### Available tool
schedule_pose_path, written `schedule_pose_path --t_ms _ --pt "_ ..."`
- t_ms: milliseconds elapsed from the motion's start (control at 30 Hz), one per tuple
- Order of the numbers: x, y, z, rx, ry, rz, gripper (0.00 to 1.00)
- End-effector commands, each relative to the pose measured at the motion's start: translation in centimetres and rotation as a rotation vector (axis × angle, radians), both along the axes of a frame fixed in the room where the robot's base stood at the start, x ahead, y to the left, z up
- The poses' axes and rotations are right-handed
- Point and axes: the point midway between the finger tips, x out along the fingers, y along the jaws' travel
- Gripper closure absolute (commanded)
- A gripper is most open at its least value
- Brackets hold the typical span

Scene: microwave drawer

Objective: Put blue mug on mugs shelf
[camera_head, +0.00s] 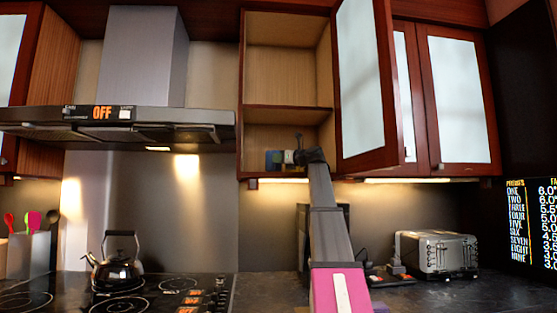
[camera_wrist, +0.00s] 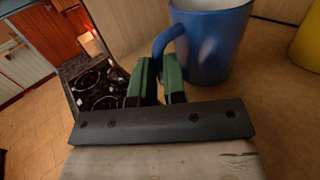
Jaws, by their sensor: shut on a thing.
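The blue mug (camera_head: 270,160) is upright in the lower compartment of the open wall cabinet, at its left. In the wrist view the blue mug (camera_wrist: 216,45) is large, with its handle towards my gripper. My gripper (camera_wrist: 162,68) has its green fingers shut on that handle. In the head view my gripper (camera_head: 289,157) reaches up into the lower compartment. The mug's base is at or very close to the wooden shelf (camera_wrist: 262,75); I cannot tell whether it touches. The shelf floor is mostly hidden in the head view.
The cabinet door (camera_head: 364,80) stands open to the right of my arm. A middle shelf board (camera_head: 288,107) is above the mug. A yellow object (camera_wrist: 307,45) is on the wood at the right in the wrist view. The range hood (camera_head: 120,125) is left of the cabinet.

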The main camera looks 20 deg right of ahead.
Motion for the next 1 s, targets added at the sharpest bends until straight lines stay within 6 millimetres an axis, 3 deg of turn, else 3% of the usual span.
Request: schedule_pose_path --t_ms 567,600,667,1000 --pt "0.00 0.00 -0.71 0.001 -0.001 0.000 1.00" --pt "0.01 -0.01 -0.68 0.001 -0.001 0.000 0.79" --pt "0.02 -0.01 -0.67 0.001 -0.001 0.000 0.59" --pt "-0.21 -0.17 -0.77 -0.001 0.001 -0.001 0.59"
